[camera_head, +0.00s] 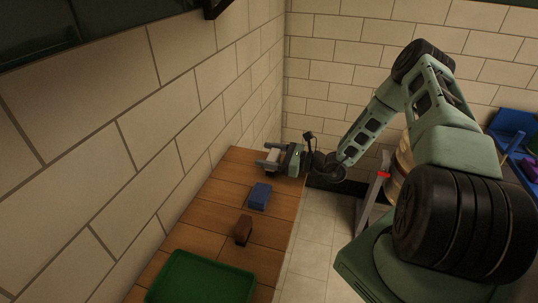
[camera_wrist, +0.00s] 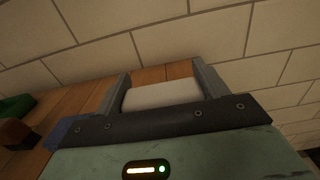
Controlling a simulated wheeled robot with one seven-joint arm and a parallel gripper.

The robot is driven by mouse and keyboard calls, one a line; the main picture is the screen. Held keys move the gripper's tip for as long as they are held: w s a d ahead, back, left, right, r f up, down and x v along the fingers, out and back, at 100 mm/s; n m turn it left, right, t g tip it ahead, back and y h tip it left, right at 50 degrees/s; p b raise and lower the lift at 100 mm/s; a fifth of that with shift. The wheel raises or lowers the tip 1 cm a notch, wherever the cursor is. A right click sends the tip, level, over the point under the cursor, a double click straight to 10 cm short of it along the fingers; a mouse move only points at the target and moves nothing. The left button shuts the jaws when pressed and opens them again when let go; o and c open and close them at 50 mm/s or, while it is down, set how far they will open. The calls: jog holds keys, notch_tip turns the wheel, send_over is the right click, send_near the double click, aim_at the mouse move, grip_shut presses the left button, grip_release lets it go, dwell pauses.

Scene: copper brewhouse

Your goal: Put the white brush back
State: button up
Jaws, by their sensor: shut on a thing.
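My gripper (camera_head: 272,157) is at the far end of the wooden bench, near the tiled wall. It is shut on a white block-like thing, the white brush (camera_wrist: 162,95), which lies between the two fingers in the wrist view. The brush also shows pale between the fingers in the head view (camera_head: 271,156). I cannot tell whether the brush touches the bench top. Its underside is hidden.
The wooden bench (camera_head: 217,198) runs along the left wall. On it are a blue block-like thing (camera_head: 259,196), a brown one (camera_head: 242,230) and a green tray (camera_head: 200,281) at the near end. Blue bins (camera_head: 514,122) stand at the far right. Tiled floor (camera_head: 318,232) lies right of the bench.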

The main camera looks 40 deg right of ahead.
aim_at(278, 158)
jog(key=shift+f, duration=0.35)
jog(key=o, duration=0.9)
jog(key=o, duration=0.4)
jog(key=shift+o, duration=0.2)
jog(key=shift+v, duration=4.05)
